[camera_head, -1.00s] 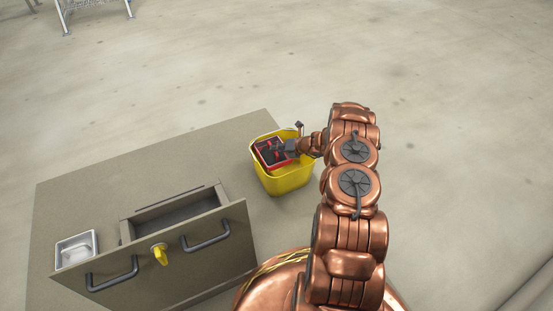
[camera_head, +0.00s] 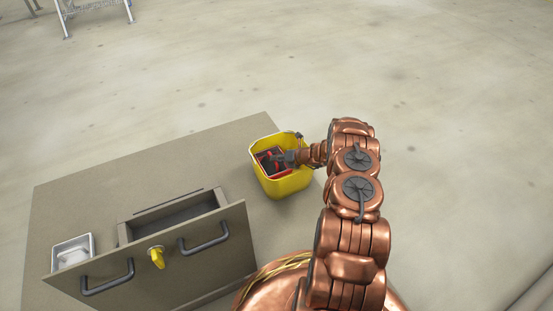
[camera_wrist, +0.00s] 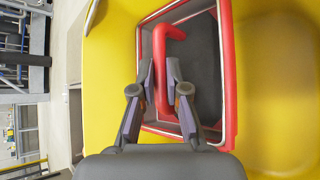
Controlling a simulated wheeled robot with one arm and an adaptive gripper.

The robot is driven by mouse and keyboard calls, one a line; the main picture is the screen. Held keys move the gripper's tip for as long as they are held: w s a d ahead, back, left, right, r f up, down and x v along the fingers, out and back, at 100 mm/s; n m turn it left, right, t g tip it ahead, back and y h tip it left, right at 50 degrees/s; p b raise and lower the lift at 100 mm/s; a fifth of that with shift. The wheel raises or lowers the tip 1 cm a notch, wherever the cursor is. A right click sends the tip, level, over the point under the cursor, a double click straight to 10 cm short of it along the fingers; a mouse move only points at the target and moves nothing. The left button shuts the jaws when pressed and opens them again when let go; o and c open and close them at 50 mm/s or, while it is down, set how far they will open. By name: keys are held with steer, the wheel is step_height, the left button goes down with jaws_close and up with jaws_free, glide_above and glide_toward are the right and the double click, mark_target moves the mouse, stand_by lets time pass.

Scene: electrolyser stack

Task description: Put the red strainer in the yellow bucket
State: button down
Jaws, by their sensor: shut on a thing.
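The yellow bucket (camera_head: 284,183) stands on the right end of the grey-brown bench top, and its wall fills much of the wrist view (camera_wrist: 275,90). The red strainer (camera_head: 260,162) is inside the bucket's mouth, with its upper part showing. In the wrist view the strainer (camera_wrist: 228,60) has a red frame, a dark mesh and a red handle. My gripper (camera_head: 288,157) reaches into the bucket from the right. In the wrist view my gripper (camera_wrist: 160,75) is shut on the strainer's red handle. Whether the strainer touches the bucket's bottom is hidden.
A drawer unit (camera_head: 170,255) with dark handles and a yellow knob (camera_head: 156,257) stands at the bench's front left. A small metal tray (camera_head: 73,252) holds something pale. The bench top (camera_head: 130,170) behind is clear, and open floor lies beyond.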

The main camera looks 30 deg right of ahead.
steer(key=c, duration=1.2)
jaws_free()
steer(key=shift+r, duration=0.2)
steer(key=p+v, duration=0.3)
steer(key=v, duration=0.9)
steer(key=shift+p, duration=0.4)
